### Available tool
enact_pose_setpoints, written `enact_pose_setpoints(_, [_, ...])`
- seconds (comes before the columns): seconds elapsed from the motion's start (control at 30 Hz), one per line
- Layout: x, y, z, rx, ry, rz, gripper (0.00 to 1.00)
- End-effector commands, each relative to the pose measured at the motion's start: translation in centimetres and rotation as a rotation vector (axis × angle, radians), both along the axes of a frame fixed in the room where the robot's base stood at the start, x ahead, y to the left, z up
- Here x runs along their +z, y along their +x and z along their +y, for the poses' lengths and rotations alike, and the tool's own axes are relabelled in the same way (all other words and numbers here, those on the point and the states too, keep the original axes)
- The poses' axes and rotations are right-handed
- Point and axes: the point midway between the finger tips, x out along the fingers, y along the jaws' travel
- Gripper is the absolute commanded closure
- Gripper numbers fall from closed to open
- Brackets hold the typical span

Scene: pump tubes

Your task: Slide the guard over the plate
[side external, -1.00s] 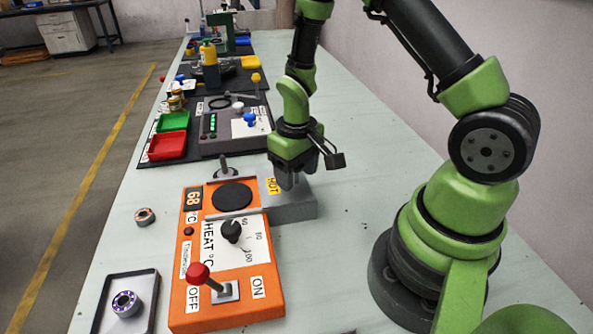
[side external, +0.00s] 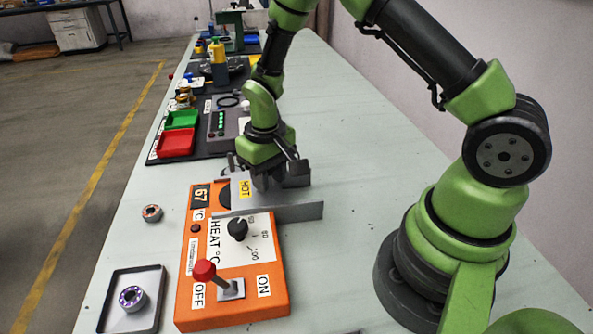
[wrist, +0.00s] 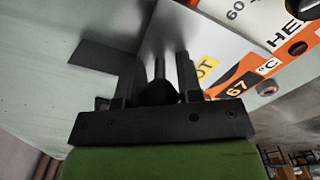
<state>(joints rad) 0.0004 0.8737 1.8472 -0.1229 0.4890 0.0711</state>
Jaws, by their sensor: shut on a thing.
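The guard (side external: 262,200) is a grey metal cover with a yellow HOT label (side external: 244,188). It lies across the back right of the orange heater box (side external: 245,297). The round black plate (side external: 226,193) is mostly hidden beneath it; only a dark strip shows left of the guard. My gripper (side external: 268,183) is above the guard, shut on its upright handle. In the wrist view, the fingers (wrist: 158,80) stand on both sides of the handle, and the guard's grey sheet (wrist: 215,42) reaches toward the orange box. The exact finger contact is dark and blurred.
The red-knobbed lever (side external: 204,271) and black dial (side external: 238,229) stand on the heater front. A tray with a ring (side external: 131,298) and a loose ring (side external: 152,213) lie left. Red (side external: 175,143) and green bins are behind. The bench to the right is clear.

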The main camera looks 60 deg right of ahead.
Motion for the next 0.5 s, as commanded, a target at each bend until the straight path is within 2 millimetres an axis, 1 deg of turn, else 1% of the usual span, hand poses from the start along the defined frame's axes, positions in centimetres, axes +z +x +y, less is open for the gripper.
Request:
enact_pose_setpoints(0.03, [0.0,0.9,0.8,0.007,-0.001,-0.006,1.00])
enact_pose_setpoints(0.1, [0.0,1.7,1.6,0.005,0.000,-0.007,1.00])
enact_pose_setpoints(0.2, [0.0,2.5,2.3,0.004,-0.001,-0.006,1.00])
enact_pose_setpoints(0.5, [0.0,2.9,2.8,0.006,0.001,-0.010,1.00])
